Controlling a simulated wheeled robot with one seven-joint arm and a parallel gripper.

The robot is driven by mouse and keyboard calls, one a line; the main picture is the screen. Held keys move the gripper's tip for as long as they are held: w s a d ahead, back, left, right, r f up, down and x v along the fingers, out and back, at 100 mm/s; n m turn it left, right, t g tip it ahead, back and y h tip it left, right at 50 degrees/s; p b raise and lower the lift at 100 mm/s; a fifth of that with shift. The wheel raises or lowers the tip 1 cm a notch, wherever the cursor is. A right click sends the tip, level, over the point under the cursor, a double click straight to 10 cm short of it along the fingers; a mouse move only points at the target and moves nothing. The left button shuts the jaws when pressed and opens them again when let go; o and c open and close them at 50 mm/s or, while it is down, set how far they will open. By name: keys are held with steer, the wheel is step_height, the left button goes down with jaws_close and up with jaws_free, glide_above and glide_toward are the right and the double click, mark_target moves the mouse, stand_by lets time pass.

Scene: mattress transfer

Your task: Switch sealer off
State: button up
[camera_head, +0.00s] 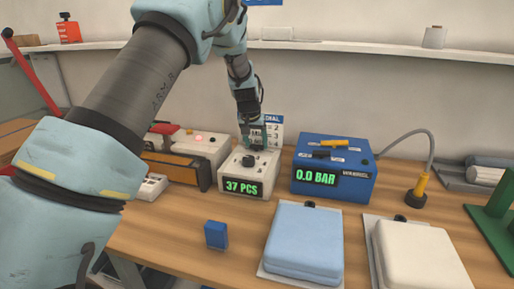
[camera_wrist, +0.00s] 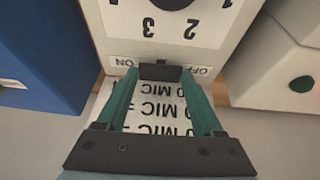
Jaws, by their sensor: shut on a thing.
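A white control box (camera_head: 236,182) with a "37 PCS" display and a black dial (camera_head: 248,160) stands on the bench. In the wrist view, its top (camera_wrist: 215,20) shows upside-down dial numbers, with ON and OFF labels along the near edge. A black switch piece (camera_wrist: 160,72) sits between these labels. My gripper (camera_head: 251,141) reaches down behind the dial. In the wrist view, my gripper (camera_wrist: 158,77) has its green fingers on either side of the black piece, shut on it. Which way the switch is set cannot be told.
A blue "0.0 BAR" box (camera_head: 333,168) stands close right of the control box. A white box with a lit red lamp (camera_head: 205,145) stands close left. A printed card (camera_head: 270,128) is behind. Blue (camera_head: 305,240) and white (camera_head: 415,255) packs and a blue block (camera_head: 215,235) lie in front.

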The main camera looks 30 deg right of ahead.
steer(key=shift+w+a+f+g+h+b, duration=0.2)
steer(key=shift+f+g+h+b, duration=0.15)
steer(key=shift+b, duration=0.2)
steer(key=shift+s+r, duration=0.1)
steer(key=shift+r, duration=0.1)
steer(key=shift+d+r, duration=0.1)
steer(key=o, duration=1.4)
steer(key=shift+r, duration=0.1)
steer(key=b+v, duration=0.2)
steer(key=v, duration=0.8)
steer(key=shift+a+r+b, duration=0.2)
steer(key=shift+r+b, duration=0.1)
steer(key=shift+b, duration=0.05)
